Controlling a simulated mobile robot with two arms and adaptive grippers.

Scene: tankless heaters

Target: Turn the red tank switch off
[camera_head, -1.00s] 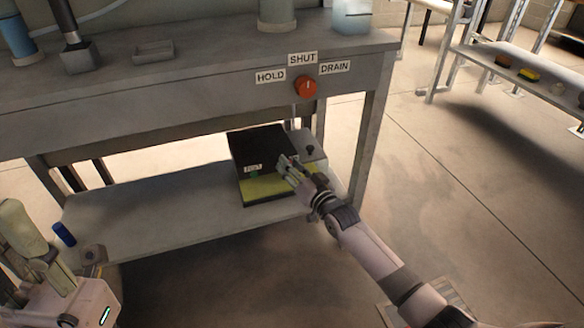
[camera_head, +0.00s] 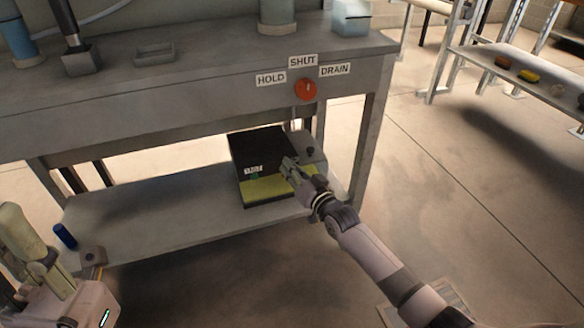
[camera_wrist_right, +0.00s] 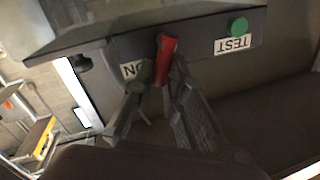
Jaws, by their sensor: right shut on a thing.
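The red switch (camera_wrist_right: 167,58) is a small lever on the front of a dark box. In the right wrist view it stands between the fingertips of my right gripper (camera_wrist_right: 158,88), which is shut on it. A partly covered label reading "ON" (camera_wrist_right: 132,70) is beside the switch. In the head view the box (camera_head: 262,148) has a black top and a yellow-green front, and my right gripper (camera_head: 288,164) is at its front right; the switch is hidden there. My left gripper (camera_head: 22,232) is at the lower left, away from the box; its opening is unclear.
A green button (camera_wrist_right: 238,27) with a "TEST" label (camera_wrist_right: 234,45) is close to the switch. The box sits on a low shelf (camera_head: 150,205) under a bench with an orange-red knob (camera_head: 306,90). A blue cylinder (camera_head: 64,236) is at the shelf's left.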

